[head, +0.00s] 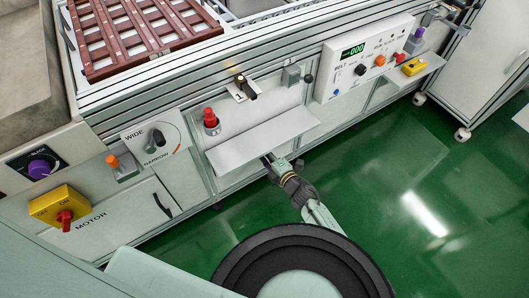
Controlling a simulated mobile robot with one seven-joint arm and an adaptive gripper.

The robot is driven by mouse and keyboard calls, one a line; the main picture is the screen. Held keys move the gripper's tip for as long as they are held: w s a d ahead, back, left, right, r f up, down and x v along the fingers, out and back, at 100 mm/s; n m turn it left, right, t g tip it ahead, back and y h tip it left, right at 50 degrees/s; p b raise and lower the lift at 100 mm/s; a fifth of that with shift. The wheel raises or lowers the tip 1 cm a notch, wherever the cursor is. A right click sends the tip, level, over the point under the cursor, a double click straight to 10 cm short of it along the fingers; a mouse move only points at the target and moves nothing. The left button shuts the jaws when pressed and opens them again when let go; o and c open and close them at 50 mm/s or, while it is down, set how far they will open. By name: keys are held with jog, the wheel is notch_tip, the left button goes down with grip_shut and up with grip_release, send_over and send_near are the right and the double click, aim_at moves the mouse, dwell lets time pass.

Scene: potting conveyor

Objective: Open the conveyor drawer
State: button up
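A flat light-grey panel (255,142) juts out from the front of the conveyor frame near the middle of the head view. I cannot tell whether it is the drawer's top or a fixed shelf, and no drawer inside shows. My gripper (267,160) is at the panel's front edge, just below it. Its fingertips are small and partly hidden by the edge, so I cannot tell whether they are open or touch anything. A white front (130,218) with a dark handle is at the lower left and looks shut.
A red button (210,118) stands behind the panel. A yellow motor switch box (62,206) and an orange knob (112,161) are to the left. A control box with a green display (352,51) is to the right. The green floor (385,180) is clear at right.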

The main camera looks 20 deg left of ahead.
jog(key=shift+w+a+f, duration=0.1)
jog(key=shift+w+a, duration=0.05)
jog(key=shift+c, duration=0.5)
grip_shut()
dwell(0.4)
